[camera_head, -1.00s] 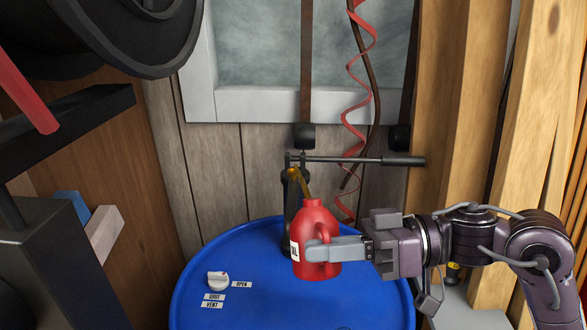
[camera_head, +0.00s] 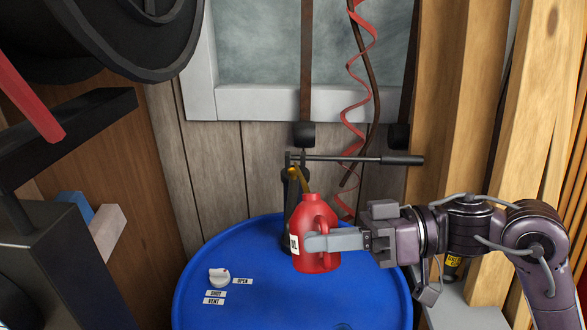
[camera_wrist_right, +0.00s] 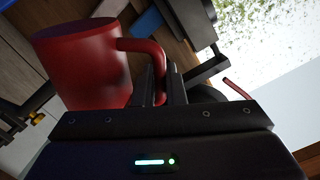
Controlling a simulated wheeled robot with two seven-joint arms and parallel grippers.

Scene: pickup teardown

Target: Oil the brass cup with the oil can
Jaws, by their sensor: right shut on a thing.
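The red oil can (camera_head: 313,250), with a white label, is held over the blue drum, near the pump. It looks close to upright in the head view. My right gripper (camera_head: 318,242) is shut on its side handle; in the right wrist view the jaws (camera_wrist_right: 165,85) close on that red handle, and the can body (camera_wrist_right: 82,65) fills the left. A brass-coloured part (camera_head: 293,178), likely the brass cup, shows at the top of the dark pump behind the can, partly hidden. A small brass piece (camera_wrist_right: 38,119) also shows in the wrist view. My left gripper is out of view.
The blue drum (camera_head: 240,307) has a white knob (camera_head: 219,278) and small labels on its lid. The pump's dark lever (camera_head: 360,160) reaches right above the can. A red coiled hose (camera_head: 352,70) hangs behind. Timber posts (camera_head: 470,100) stand at right.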

